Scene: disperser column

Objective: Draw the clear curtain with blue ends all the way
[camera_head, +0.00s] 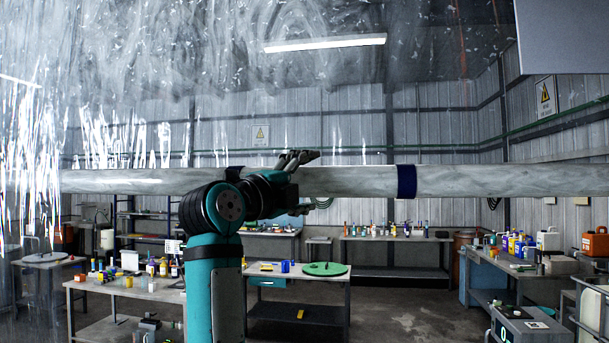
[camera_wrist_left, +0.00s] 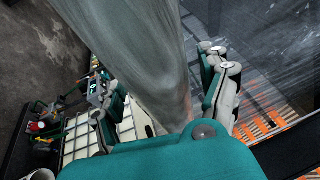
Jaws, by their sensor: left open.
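The clear curtain (camera_head: 190,60) shows as a see-through, streaky sheet across the upper and left part of the head view, with bright glare at the left. A thick pale grey bar (camera_head: 500,180) runs level across the head view. It has a dark blue band (camera_head: 406,181) right of the middle and another blue band near my wrist. My left gripper (camera_head: 304,160) is at the bar between these bands. In the left wrist view the bar (camera_wrist_left: 140,50) passes between the open fingers of my left gripper (camera_wrist_left: 165,85). Finger contact is unclear. My right gripper is out of view.
Workbenches with bottles and containers stand beyond the bar, at the left (camera_head: 110,285), middle and right (camera_head: 500,262). A green round plate (camera_head: 324,269) lies on the middle table. A grey panel (camera_head: 563,35) hangs at the upper right. Grey floor is open between the benches.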

